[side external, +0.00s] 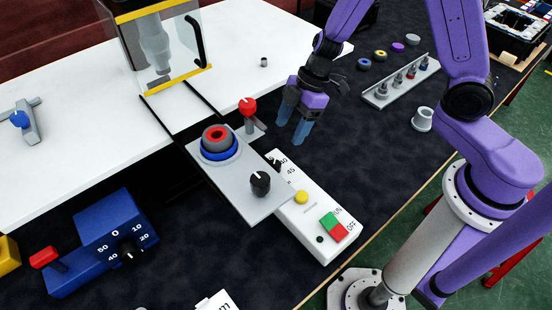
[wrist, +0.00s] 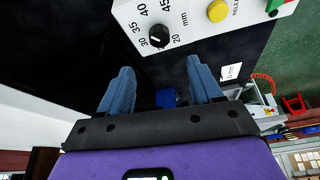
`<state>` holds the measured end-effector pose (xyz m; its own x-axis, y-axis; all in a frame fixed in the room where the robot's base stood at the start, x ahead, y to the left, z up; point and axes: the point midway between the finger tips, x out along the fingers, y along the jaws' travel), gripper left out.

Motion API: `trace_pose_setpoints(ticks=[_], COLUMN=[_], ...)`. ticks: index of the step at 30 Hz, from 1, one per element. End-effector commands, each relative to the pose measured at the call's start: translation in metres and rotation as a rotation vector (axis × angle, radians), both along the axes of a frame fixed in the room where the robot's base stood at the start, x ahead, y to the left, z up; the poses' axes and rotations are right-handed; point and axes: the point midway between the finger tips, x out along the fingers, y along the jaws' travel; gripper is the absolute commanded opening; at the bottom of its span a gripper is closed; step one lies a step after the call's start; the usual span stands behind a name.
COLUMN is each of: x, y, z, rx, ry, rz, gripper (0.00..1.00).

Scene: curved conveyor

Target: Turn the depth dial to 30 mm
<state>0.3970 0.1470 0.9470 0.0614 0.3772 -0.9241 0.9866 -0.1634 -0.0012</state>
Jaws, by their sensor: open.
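The depth dial (wrist: 159,37) is a black knob on a white panel (wrist: 196,14), with numbers from 20 to 45 and "mm" around it in the wrist view. A small white mark shows on the knob, but I cannot tell exactly which number it points to. In the side view the dial (side external: 276,164) is partly hidden behind a grey plate. My gripper (side external: 291,132) is open and empty, with blue fingers pointing down, beyond the dial and to its right. In the wrist view the dial lies ahead of the space between my fingertips (wrist: 160,66), apart from them.
The grey plate (side external: 225,180) carries a red-and-blue ring stack (side external: 219,141) and a black knob (side external: 260,183). A red-topped lever (side external: 249,107) stands near my gripper. The panel also has a yellow button (side external: 301,197). A blue box (side external: 108,236) has another numbered dial.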

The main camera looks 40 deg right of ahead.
Motion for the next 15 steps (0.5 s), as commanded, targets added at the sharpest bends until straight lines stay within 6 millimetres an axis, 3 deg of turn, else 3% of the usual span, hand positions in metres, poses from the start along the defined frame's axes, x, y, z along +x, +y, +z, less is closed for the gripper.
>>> trace_pose_setpoints(ticks=[15], x=[0.003], y=[0.020], z=[-0.052], rx=[-0.002], ry=[0.000], rz=[0.000], gripper=[0.65])
